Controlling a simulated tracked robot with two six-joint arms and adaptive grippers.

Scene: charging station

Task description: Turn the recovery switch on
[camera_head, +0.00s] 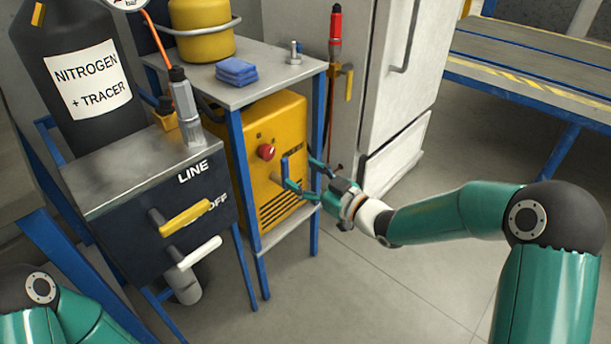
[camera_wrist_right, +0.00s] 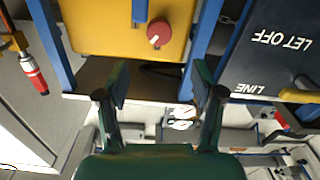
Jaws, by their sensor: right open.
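The yellow recovery machine (camera_head: 275,125) stands on the lower shelf of a blue-legged stand. Its front face carries a red round knob (camera_head: 266,152) and a blue upright handle (camera_head: 285,168); no label shows which is the recovery switch. My right gripper (camera_head: 303,176) is open and empty in front of that face, to the right of the knob. In the right wrist view, the red knob (camera_wrist_right: 159,33) and blue handle (camera_wrist_right: 140,10) lie beyond the open fingers (camera_wrist_right: 160,76), apart from them. My left gripper is out of view; only part of my left arm shows at the lower left.
A dark panel (camera_head: 140,235) at the left has yellow (camera_head: 186,218) and white (camera_head: 200,252) levers. A nitrogen cylinder (camera_head: 75,75) stands behind it. A white fridge (camera_head: 400,70) is behind my right arm. The floor (camera_head: 400,285) in front is clear.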

